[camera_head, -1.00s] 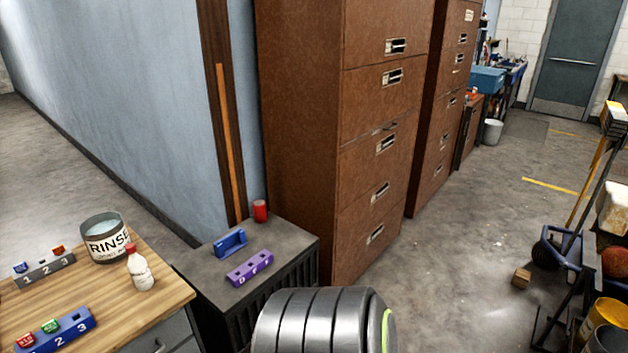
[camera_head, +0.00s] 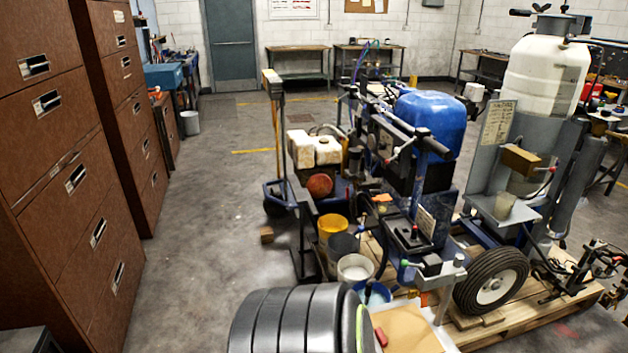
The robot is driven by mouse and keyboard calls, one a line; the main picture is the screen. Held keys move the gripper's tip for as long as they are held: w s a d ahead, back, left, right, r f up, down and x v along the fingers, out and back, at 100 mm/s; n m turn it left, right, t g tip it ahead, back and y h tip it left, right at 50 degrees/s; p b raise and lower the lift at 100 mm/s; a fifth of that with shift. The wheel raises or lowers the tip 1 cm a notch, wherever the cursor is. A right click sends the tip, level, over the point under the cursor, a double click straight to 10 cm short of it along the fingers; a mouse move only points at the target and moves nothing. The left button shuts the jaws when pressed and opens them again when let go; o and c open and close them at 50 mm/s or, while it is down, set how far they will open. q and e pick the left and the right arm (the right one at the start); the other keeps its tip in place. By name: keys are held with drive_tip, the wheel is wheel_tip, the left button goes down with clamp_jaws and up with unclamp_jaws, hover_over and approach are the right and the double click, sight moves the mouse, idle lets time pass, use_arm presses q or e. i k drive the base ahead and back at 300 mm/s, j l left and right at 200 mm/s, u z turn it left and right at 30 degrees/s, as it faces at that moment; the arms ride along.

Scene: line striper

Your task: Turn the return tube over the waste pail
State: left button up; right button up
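A line striper machine (camera_head: 425,180) with a blue tank stands on a wooden pallet right of centre. Several pails stand at its near left side: a yellow one (camera_head: 331,226), a dark grey one (camera_head: 342,246), a white one (camera_head: 355,270) and a blue one (camera_head: 373,293). I cannot tell which is the waste pail. A dark hose (camera_head: 384,250) curves down beside the pails; I cannot tell whether it is the return tube. Neither of my grippers is in view.
Brown filing cabinets (camera_head: 60,170) line the left. The grey floor (camera_head: 205,265) between them and the pails is mostly clear, with a small wooden block (camera_head: 266,235). A large white tank (camera_head: 545,75) stands at right. A tan board (camera_head: 405,330) lies at the front.

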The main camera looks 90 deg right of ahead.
sight(361, 229)
drive_tip(key=l+z, duration=0.15)
drive_tip(key=z, duration=3.65)
